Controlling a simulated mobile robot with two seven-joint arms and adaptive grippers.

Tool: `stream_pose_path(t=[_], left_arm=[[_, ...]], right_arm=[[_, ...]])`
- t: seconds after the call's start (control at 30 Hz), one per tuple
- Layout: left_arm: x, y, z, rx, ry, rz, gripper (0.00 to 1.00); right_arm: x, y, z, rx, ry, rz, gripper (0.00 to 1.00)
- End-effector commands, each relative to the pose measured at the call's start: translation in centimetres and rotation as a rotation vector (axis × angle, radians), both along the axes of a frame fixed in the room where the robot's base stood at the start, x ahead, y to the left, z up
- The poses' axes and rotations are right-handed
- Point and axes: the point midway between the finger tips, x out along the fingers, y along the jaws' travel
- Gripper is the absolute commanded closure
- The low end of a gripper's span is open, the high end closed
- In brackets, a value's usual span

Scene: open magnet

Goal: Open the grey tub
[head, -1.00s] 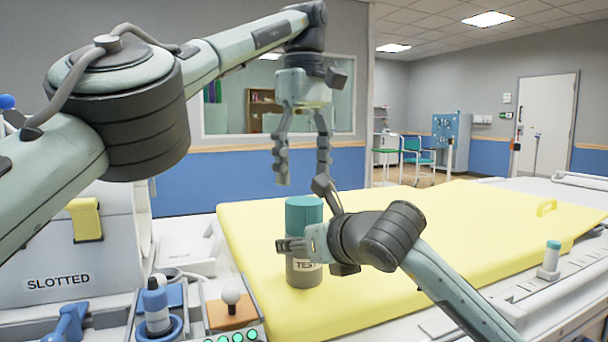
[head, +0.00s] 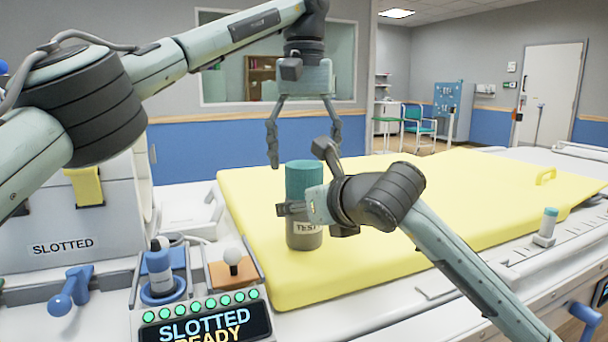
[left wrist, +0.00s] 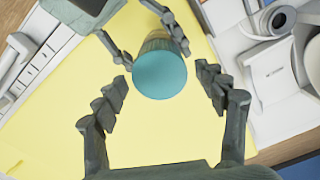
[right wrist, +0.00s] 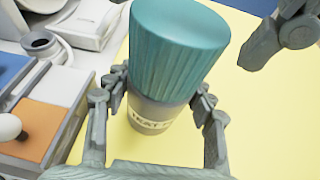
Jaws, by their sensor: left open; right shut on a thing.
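My right gripper (head: 296,209) is shut on the tub's grey body below the lid. The right wrist view shows its fingers on both sides of the tub body (right wrist: 152,114). My left gripper (head: 303,150) is open and points down above the lid, apart from it. In the left wrist view the round lid top (left wrist: 160,75) lies between and beyond the open fingers.
The yellow mat (head: 430,215) is mostly clear to the right. A grey box (head: 60,225) stands at left.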

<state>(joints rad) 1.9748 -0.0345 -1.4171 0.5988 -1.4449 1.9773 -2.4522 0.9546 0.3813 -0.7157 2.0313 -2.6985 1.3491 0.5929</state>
Motion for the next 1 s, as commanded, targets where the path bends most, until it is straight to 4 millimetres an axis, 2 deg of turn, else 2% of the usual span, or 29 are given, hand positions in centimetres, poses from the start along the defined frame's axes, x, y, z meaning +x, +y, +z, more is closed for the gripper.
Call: stream_pose_path(t=[0.1,0.23,0.63,1.0], left_arm=[[0.0,0.1,-1.9,0.000,0.002,0.000,0.28],[0.0,0.0,-3.1,0.001,0.002,0.000,0.28],[0.0,0.0,-3.8,0.000,0.001,0.002,0.28],[0.0,0.0,-3.8,0.000,0.001,0.002,0.74]], right_arm=[[0.0,0.0,0.0,0.000,-0.001,0.000,1.00],[0.0,0.0,0.0,0.000,-0.001,0.000,1.00],[0.0,0.0,0.0,0.000,-0.001,0.000,1.00],[0.0,0.0,0.0,0.000,-0.001,0.000,1.00]])
